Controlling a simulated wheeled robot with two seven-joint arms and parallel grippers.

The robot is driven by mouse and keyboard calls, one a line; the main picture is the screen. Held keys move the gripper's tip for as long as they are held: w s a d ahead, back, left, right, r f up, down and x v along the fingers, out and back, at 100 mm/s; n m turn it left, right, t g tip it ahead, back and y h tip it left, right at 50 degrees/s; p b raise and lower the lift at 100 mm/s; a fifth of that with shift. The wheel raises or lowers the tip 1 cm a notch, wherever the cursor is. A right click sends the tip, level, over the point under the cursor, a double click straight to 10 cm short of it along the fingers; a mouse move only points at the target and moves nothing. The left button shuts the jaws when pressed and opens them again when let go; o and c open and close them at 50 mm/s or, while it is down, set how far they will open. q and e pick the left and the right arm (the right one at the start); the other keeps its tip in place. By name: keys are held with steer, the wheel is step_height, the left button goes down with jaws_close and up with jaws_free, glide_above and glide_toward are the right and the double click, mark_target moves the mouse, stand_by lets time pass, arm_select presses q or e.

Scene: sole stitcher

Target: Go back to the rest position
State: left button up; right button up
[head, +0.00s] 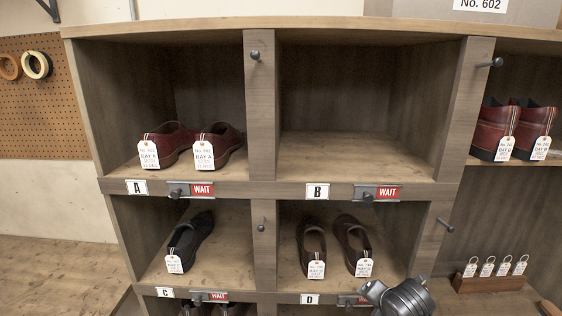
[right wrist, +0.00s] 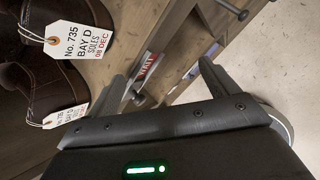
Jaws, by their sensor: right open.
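My right gripper (right wrist: 162,80) is open, its two fingers apart with nothing held between them. Beyond the fingers are a red WAIT sign (right wrist: 148,65) and a dark knob. In the head view, a dark grey part of my right arm (head: 400,298) shows at the bottom edge, in front of the area right of bay D. Its fingers cannot be made out there. My left gripper is not in view.
The wooden rack (head: 262,120) has a red pair (head: 170,140) in bay A, bare bay B (head: 350,155), one black shoe (head: 190,240) in bay C and a brown pair (head: 312,245) in bay D. Pegs (head: 445,225) stick out from its posts.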

steer(key=s+a+f+m+g, duration=0.1)
steer(key=s+f+m, duration=0.3)
steer(key=s+m, duration=0.55)
steer(key=s+f+m+g+y, duration=0.15)
steer(key=s+f+m, duration=0.45)
steer(key=s, duration=0.6)
steer(key=s+a+f+m+g, duration=0.1)
steer(key=s+f+m+g, duration=0.15)
steer(key=s+m, duration=0.7)
step_height(320, 180, down, 33)
steer(key=s+b, duration=0.2)
steer(key=b, duration=0.6)
steer(key=s+d+f+b, duration=0.1)
steer(key=s+f+b, duration=0.2)
steer(key=s+f, duration=0.5)
steer(key=s+d+f+g+b, duration=0.1)
steer(key=s+d+f+b, duration=0.1)
steer(key=s+f, duration=0.6)
step_height(320, 180, down, 8)
steer(key=shift+s+r+n+g+b, duration=0.2)
steer(key=shift+n+g+b, duration=0.15)
steer(key=shift+b, duration=0.3)
